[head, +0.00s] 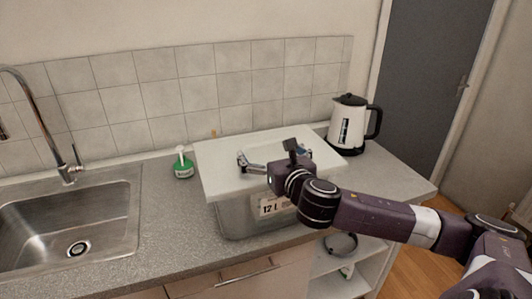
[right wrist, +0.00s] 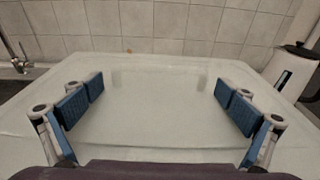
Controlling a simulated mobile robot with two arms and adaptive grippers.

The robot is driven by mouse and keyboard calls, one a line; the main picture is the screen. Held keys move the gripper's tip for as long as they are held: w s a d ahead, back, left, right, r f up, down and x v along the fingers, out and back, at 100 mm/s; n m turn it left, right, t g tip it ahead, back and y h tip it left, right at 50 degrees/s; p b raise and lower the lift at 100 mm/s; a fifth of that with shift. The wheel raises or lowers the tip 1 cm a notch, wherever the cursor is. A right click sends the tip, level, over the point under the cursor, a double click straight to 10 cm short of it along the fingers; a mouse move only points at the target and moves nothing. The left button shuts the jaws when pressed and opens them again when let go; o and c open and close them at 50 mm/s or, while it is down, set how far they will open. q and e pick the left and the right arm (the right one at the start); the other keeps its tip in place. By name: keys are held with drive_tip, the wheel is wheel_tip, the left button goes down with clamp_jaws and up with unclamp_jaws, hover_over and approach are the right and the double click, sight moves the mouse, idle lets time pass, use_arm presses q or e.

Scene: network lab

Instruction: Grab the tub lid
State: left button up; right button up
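The white tub lid (head: 218,172) lies flat on top of a translucent tub (head: 237,218) with a "12 L" label, on the counter. My right gripper (head: 274,157) is over the lid, its fingers spread wide apart and empty. In the right wrist view the lid (right wrist: 160,105) fills the space between and beyond the two blue-padded fingers. I cannot tell whether the fingers touch the lid. My right arm hides part of the lid's front right side and the tub. My left gripper is not in view.
A white and black kettle (head: 349,126) stands right of the tub. A green bottle with a white top (head: 182,165) stands to its left. The sink (head: 65,225) with a tall faucet (head: 38,115) is further left. A tiled wall (head: 150,95) runs behind. Open shelves (head: 350,287) are below the counter.

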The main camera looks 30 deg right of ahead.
drive_tip(key=c, duration=1.8)
drive_tip(key=shift+c, duration=0.5)
drive_tip(key=shift+r, duration=0.15)
